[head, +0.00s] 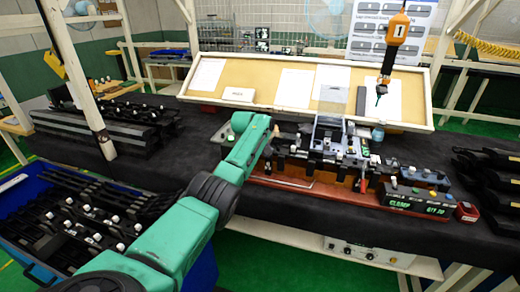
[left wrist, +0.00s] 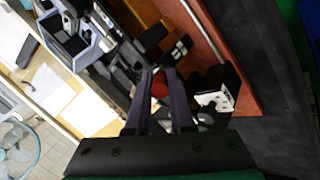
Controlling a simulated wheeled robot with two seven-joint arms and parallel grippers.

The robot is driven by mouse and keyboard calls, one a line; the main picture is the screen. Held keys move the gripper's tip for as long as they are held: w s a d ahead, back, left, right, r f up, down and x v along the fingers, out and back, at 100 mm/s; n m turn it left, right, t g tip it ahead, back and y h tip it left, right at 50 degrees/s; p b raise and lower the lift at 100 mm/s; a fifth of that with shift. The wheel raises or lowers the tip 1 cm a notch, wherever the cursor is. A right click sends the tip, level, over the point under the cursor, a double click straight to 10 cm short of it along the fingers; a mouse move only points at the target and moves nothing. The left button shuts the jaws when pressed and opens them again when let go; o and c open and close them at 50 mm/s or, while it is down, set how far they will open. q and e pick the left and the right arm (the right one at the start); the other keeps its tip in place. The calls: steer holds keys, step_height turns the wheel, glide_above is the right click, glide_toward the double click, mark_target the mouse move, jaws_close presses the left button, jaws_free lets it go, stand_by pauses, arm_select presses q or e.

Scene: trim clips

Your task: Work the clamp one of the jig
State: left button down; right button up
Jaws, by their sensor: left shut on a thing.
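The jig (head: 340,196) stands on a reddish-brown base on the black-covered table in the head view. Black, grey and orange fixture parts are mounted along it. My left gripper (head: 272,140) reaches the jig's left end, where its fingers are small and partly hidden by the arm. In the left wrist view my left gripper (left wrist: 160,74) has its two dark fingers shut around a red knob (left wrist: 160,90), apparently the handle of a clamp. The rest of that clamp is mostly hidden behind the fingers. My right gripper is not in view.
A control box (head: 415,197) with green lit text stands at the jig's right front. A yellow-orange tool (head: 396,32) hangs above. A blue crate (head: 45,262) of black trim parts is at left. More black parts (head: 490,175) lie at right.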

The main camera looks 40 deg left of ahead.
arm_select(q)
steer(key=shift+w, duration=0.1)
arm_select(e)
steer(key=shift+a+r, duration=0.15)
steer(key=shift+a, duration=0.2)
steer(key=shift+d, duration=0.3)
arm_select(q)
steer(key=c, duration=0.8)
jaws_free()
steer(key=shift+a, duration=0.1)
steer(key=shift+r, duration=0.1)
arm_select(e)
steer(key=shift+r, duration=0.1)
